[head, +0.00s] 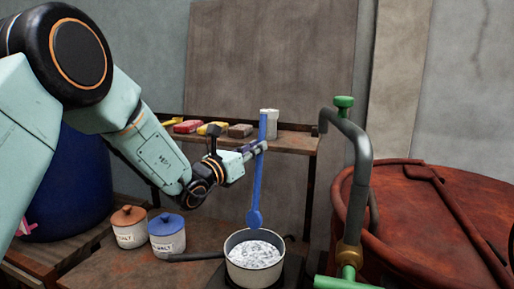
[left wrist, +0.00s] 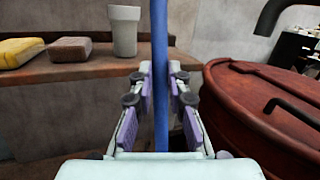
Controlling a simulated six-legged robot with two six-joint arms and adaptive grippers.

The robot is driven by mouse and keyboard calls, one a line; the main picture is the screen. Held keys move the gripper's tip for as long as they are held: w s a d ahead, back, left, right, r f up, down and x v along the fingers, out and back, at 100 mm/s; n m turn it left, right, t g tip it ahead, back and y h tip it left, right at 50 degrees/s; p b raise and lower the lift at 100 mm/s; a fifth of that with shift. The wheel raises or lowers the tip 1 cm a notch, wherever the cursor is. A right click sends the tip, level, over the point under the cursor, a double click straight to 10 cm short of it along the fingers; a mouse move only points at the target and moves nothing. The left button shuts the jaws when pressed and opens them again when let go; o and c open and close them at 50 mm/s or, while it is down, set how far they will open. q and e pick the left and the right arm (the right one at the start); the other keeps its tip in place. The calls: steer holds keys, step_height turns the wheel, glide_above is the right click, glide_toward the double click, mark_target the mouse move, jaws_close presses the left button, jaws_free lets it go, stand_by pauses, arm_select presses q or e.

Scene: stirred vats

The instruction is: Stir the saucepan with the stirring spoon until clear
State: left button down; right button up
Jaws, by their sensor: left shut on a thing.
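The saucepan (head: 254,259) stands at the bottom middle of the head view, its dark handle pointing left. Its inside shows a whitish, speckled content. The blue stirring spoon (head: 262,190) hangs upright, its bowl end just above the saucepan's far rim, apparently outside the content. My left gripper (head: 262,147) is shut on the spoon's shaft near its upper part. In the left wrist view the blue shaft (left wrist: 160,60) runs vertically between the two fingers. The saucepan is not visible in the left wrist view. My right gripper is not in view.
An orange-lidded jar (head: 129,228) and a blue-lidded jar (head: 167,238) stand left of the saucepan. A shelf (head: 290,141) behind holds sponges, blocks and a pale cup (left wrist: 124,32). A grey pipe (head: 361,180) with a green valve and a rusty red vat (head: 440,215) stand at right.

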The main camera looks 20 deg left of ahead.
mark_target(259, 156)
arm_select(q)
steer(key=shift+f, duration=0.3)
steer(key=shift+w+d+f+b, duration=0.2)
steer(key=shift+w+f+b, duration=0.05)
steer(key=shift+w+f, duration=0.25)
steer(key=shift+w+d+f+b, duration=0.15)
steer(key=shift+w+f+b, duration=0.15)
steer(key=shift+f, duration=0.2)
steer(key=shift+w+a+f+b, duration=0.2)
steer(key=shift+f+b, duration=0.1)
steer(key=shift+f, duration=0.3)
step_height(259, 156, down, 9)
steer(key=s+b, duration=0.2)
steer(key=b, duration=0.5)
steer(key=shift+r, duration=0.15)
